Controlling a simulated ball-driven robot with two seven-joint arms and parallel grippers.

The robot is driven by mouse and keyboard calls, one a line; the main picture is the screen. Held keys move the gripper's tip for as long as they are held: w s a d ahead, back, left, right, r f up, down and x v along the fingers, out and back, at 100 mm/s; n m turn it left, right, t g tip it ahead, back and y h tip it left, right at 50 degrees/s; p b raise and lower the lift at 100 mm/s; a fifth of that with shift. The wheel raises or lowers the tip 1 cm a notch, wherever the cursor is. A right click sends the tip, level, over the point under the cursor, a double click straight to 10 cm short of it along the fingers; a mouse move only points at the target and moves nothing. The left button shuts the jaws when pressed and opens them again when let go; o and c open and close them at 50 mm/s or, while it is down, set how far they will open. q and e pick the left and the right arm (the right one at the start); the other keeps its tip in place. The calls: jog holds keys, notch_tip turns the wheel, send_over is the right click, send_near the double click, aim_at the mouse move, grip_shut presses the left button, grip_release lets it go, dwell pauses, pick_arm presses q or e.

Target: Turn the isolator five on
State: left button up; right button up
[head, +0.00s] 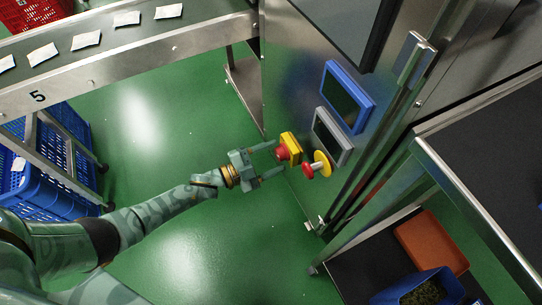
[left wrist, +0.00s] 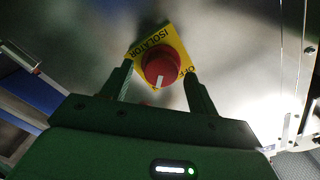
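The isolator is a yellow plate (head: 293,141) with a red knob (head: 281,154) on the steel machine's front. In the left wrist view the plate (left wrist: 178,42) reads ISOLATOR and OFF, and the red knob (left wrist: 161,66) has a white mark at its lower edge. My left gripper (head: 275,159) is in front of the knob, with its fingers open and spread to either side. In the left wrist view the left fingers (left wrist: 158,76) frame the knob with gaps on both sides; contact does not show. My right gripper is in neither view. The conveyor carries a black number 5 (head: 38,97).
A red push button on a yellow disc (head: 322,163) is close right of the isolator. A blue-framed screen (head: 347,97) and a grey panel (head: 333,136) are above it. A steel-edged table (head: 470,195) is at right. Green floor (head: 150,120) is open at left.

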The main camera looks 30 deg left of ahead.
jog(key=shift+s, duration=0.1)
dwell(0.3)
pick_arm(q)
jog(key=shift+s+a+r, duration=0.1)
jog(key=shift+s, duration=0.05)
jog(key=p+v, duration=0.3)
jog(key=v, duration=1.3)
jog(key=shift+p, duration=0.35)
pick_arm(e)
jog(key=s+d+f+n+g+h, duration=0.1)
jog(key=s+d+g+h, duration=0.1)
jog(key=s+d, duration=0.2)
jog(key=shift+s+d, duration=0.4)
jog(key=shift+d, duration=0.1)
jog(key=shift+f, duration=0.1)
